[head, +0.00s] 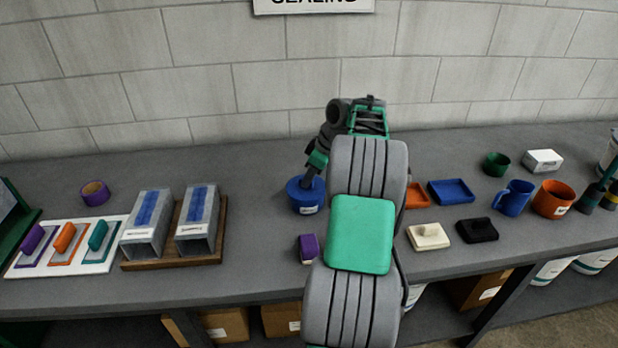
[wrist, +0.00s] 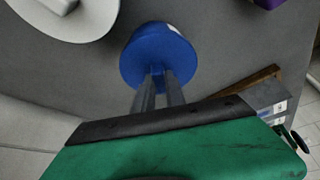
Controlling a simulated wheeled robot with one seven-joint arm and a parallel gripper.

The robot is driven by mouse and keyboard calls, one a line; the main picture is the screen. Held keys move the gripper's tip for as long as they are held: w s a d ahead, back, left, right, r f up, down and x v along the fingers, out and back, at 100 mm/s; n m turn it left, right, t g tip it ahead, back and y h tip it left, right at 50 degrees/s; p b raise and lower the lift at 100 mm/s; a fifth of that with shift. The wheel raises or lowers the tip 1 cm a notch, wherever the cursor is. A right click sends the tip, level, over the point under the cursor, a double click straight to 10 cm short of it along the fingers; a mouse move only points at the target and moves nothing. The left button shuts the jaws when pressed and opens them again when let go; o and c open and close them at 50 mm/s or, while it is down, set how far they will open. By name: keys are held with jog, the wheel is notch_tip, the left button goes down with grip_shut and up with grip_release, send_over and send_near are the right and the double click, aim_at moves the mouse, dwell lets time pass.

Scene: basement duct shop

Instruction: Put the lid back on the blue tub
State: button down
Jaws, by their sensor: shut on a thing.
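The blue tub (head: 307,207) stands on the bench just left of my arm, with a white label on its side. A round blue lid (wrist: 148,50) shows from above in the wrist view, at the tub's place, and covers the view into it. My gripper (head: 310,180) reaches down to it from above, and its fingers (wrist: 158,74) are shut at the lid's middle. The part between the fingertips is hidden. I cannot tell whether the lid sits fully down on the rim.
A purple item (head: 308,247) lies in front of the tub. A wooden tray (head: 218,251) with two metal ducts is left. Right of my arm are a blue tray (head: 451,191), a cream lid (head: 428,236), a black lid (head: 477,230) and a blue mug (head: 513,198). A block wall stands behind.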

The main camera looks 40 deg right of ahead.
jog(key=shift+f, duration=0.15)
dwell(0.7)
jog(key=c, duration=1.3)
grip_release()
jog(key=shift+o, duration=0.5)
jog(key=o, duration=0.4)
jog(key=shift+r+p, duration=3.15)
jog(key=shift+r, duration=0.4)
